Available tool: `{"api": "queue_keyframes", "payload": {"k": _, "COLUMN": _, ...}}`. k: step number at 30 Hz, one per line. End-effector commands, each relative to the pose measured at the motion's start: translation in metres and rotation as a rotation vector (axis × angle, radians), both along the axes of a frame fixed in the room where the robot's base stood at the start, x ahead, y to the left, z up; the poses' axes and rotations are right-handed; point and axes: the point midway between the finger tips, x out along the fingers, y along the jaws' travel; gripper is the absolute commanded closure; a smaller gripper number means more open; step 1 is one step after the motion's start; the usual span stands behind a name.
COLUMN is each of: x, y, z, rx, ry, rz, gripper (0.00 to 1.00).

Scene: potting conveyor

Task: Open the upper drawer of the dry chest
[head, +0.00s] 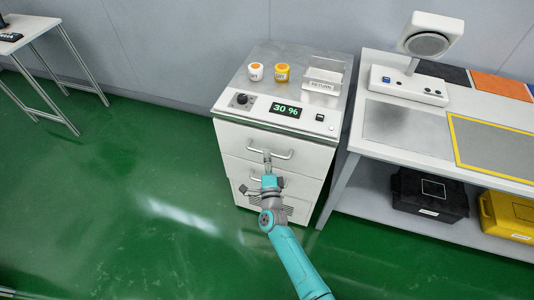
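The dry chest (232,134) is a white cabinet with a grey metal top and a front panel reading 30 %. Its upper drawer (309,153) looks closed, its front level with the rest of the cabinet face. The upper drawer has a curved bar handle (285,157). My gripper (267,156) is at the left part of this handle, overlapping it in the picture. I cannot tell whether the fingers touch or enclose the bar. My teal arm hides part of the lower drawer (235,168) and its handle.
Two small jars, one white (255,72) and one yellow (282,73), and a clear RETURN bin (322,80) stand on the chest. A workbench (395,145) is close on the right, with black (428,196) and yellow (508,215) cases below. Green floor is clear at left.

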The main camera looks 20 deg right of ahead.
Motion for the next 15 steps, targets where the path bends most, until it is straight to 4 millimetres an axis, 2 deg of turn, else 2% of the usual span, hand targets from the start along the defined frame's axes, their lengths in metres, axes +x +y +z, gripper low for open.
{"api": "queue_keyframes", "payload": {"k": 6, "x": 0.016, "y": -0.004, "z": 0.003, "rx": -0.002, "ry": 0.001, "rz": 0.001, "gripper": 0.61}}
{"api": "queue_keyframes", "payload": {"k": 15, "x": 0.018, "y": -0.004, "z": 0.003, "rx": -0.002, "ry": 0.001, "rz": 0.001, "gripper": 0.61}}
